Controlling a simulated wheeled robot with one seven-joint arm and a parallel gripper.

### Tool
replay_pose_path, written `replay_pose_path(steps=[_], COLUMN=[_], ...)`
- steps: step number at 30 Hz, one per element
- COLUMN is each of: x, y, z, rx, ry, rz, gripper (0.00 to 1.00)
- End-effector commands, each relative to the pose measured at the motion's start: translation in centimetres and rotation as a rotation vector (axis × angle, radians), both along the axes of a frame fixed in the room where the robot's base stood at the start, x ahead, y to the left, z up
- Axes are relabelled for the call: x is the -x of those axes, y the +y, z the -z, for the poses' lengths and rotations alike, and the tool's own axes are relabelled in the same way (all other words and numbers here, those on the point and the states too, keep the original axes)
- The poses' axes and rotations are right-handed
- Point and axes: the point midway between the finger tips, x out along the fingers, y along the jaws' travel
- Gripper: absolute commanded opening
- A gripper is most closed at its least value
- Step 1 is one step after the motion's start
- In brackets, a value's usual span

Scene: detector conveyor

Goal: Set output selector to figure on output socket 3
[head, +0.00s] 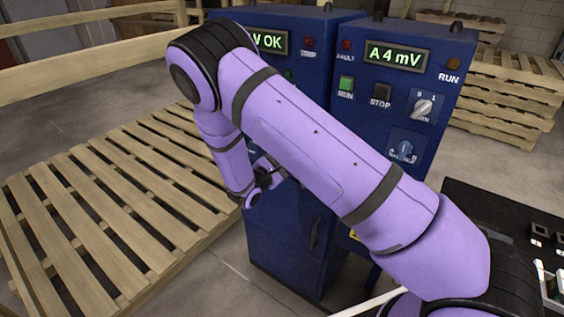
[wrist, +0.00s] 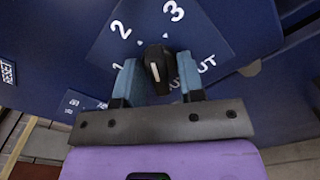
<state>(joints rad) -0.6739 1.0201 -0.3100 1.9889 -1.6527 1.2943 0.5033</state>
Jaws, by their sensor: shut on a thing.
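The output selector (wrist: 157,68) is a black knob with a white pointer line, on a blue plate (wrist: 102,48) marked 1, 2, 3 and OUTPUT. My gripper (wrist: 158,66) has its two blue-grey fingers on either side of the knob and is shut on it. In the head view my gripper (head: 272,176) is at the front of the left blue cabinet (head: 290,222), partly behind my arm, which hides the selector.
The right blue cabinet (head: 432,142) has a display reading "A 4 mV", RUN and STOP buttons, a rotary switch (head: 423,107) and a lower fitting (head: 403,150). A RESET label (wrist: 8,73) shows left of the selector. A wooden pallet (head: 100,215) lies at left.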

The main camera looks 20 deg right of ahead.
Motion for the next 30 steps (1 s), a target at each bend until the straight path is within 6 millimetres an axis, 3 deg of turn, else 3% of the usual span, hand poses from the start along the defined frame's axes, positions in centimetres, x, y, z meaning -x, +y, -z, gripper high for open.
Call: replay_pose_path(steps=[15,30], x=[0.0,-0.01], y=[0.2,0.22], z=[0.08,0.05], rx=[-0.213,-0.257], ry=[-0.284,-0.346], rz=[-0.001,-0.001], gripper=[0.12,0.12])
